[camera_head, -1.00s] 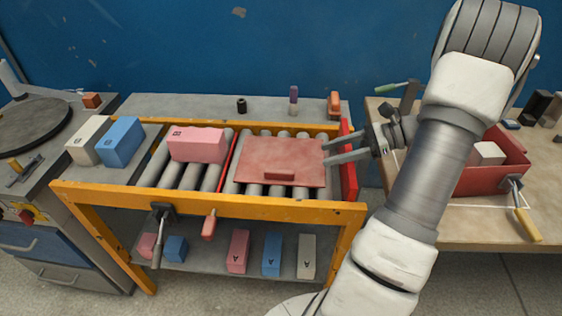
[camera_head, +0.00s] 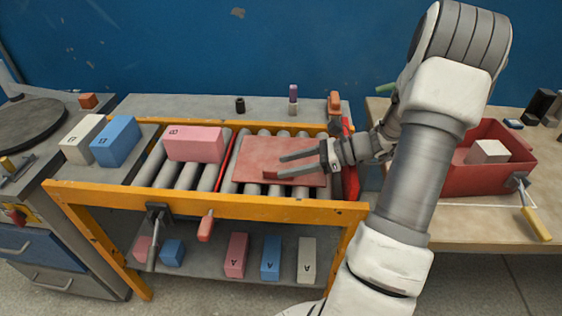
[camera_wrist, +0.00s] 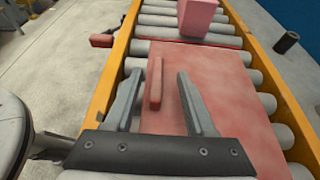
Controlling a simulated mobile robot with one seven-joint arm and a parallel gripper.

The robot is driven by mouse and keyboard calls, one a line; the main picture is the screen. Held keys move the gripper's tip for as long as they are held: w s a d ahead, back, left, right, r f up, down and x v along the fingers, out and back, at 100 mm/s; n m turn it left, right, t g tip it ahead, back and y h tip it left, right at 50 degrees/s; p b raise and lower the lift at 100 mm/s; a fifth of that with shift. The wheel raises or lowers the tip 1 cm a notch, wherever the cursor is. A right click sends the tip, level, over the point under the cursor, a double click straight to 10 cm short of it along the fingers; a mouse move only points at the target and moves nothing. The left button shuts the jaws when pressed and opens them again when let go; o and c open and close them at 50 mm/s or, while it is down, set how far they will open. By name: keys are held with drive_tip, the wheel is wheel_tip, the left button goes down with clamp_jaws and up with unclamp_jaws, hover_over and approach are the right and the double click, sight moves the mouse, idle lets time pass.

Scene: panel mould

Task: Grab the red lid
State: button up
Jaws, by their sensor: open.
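The red lid (camera_head: 262,152) is a flat red panel lying on the rollers of the yellow-framed conveyor. Its small raised handle (camera_head: 270,175) is near the front edge. My gripper (camera_head: 281,165) is open, with its fingers over the lid and pointing left at the handle. In the wrist view the lid (camera_wrist: 215,90) fills the middle right. There the handle (camera_wrist: 155,84) stands between the two open fingers of my gripper (camera_wrist: 158,92), closer to the left finger. I cannot tell the exact height of the fingers above the lid.
A pink block (camera_head: 195,144) sits on the rollers left of the lid, past a red divider. White and blue blocks (camera_head: 116,140) stand further left. A red box (camera_head: 470,178) holding a white block (camera_head: 488,151) is on the right table. Several blocks lie on the lower shelf (camera_head: 205,262).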

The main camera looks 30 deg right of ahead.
sight(276, 170)
drive_tip(key=b+x, duration=0.1)
drive_tip(key=x, duration=0.3)
drive_tip(key=shift+s+f, duration=0.1)
drive_tip(key=shift+s, duration=0.1)
drive_tip(key=shift+w+a+f, duration=0.1)
drive_tip(key=shift+w+a, duration=0.15)
drive_tip(key=shift+a, duration=0.1)
clamp_jaws()
